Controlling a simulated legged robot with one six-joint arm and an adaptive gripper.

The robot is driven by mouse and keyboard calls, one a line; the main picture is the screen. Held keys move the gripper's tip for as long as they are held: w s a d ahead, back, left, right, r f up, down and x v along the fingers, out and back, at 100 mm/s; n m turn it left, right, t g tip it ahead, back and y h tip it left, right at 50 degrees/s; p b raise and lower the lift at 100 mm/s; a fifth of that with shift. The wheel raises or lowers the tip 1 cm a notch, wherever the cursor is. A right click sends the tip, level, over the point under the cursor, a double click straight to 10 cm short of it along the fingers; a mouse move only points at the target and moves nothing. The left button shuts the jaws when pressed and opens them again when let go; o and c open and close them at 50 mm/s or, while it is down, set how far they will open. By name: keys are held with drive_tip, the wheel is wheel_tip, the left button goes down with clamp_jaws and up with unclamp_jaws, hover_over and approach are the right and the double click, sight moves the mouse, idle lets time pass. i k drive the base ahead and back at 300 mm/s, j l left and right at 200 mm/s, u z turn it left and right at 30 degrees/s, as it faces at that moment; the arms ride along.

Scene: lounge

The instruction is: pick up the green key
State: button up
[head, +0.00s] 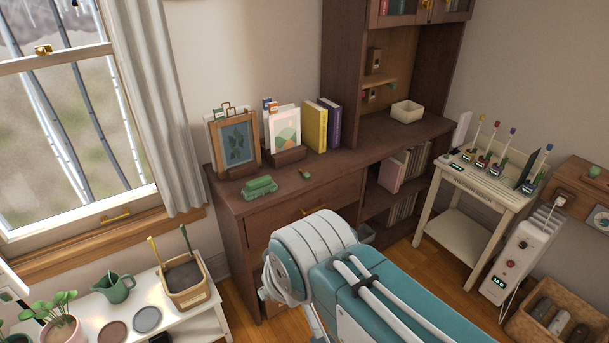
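A small green and brass-coloured item (305,174) lies on the dark brown cabinet top (345,163), near its front edge. It may be the green key, but it is too small to be sure. A larger green object (260,188) sits to its left on the same top. My arm rises from the bottom of the head view, with its white and teal joint in front of the cabinet. My gripper cannot be made out, and the arm hides part of the cabinet front.
Framed pictures (235,145), upright cards (284,133) and yellow and purple books (315,125) stand behind the small item. A white plant table (205,326) is at lower left, a cream workbench (483,188) at right.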

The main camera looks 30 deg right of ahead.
sight(306, 175)
drive_tip(key=z, duration=1.55)
drive_tip(key=i+l, duration=0.3)
drive_tip(key=i, duration=0.15)
drive_tip(key=i+l, duration=0.25)
drive_tip(key=i, duration=0.2)
drive_tip(key=u, duration=0.05)
